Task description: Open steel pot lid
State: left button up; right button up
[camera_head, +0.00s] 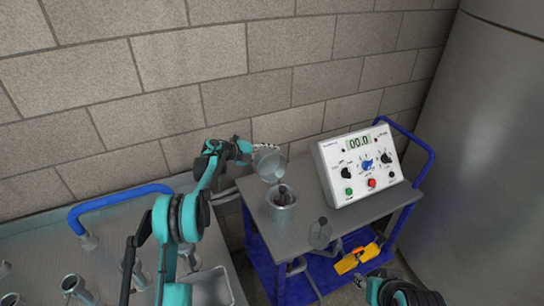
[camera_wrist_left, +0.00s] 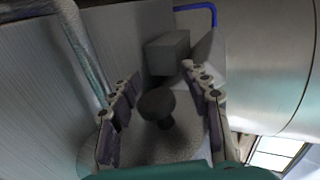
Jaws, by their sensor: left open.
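The steel pot (camera_head: 283,212) stands on the grey cart top, left of the control box. A dark piece shows at its mouth; I cannot tell what it is. A round grey plate, seemingly the lid (camera_head: 269,166), shows tilted up behind the pot. My left gripper (camera_head: 266,148) is at its upper edge in the head view. In the left wrist view, the open left gripper (camera_wrist_left: 160,100) has a dark round knob (camera_wrist_left: 157,104) between its fingers, above a speckled round surface. I cannot tell whether they touch it. My right gripper (camera_head: 364,282) is low at the right, its jaws unclear.
The white control box (camera_head: 360,165) stands right of the pot. A grey vessel (camera_head: 320,234) is near the front edge of the cart (camera_head: 262,218). A yellow item (camera_head: 357,258) lies on the lower shelf. A metal bench (camera_head: 45,245) with a blue tube is at the left.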

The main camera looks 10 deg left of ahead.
pick_arm(q)
jog(key=v, duration=1.1)
jog(key=shift+s+a, duration=0.1)
jog(key=shift+a, duration=0.05)
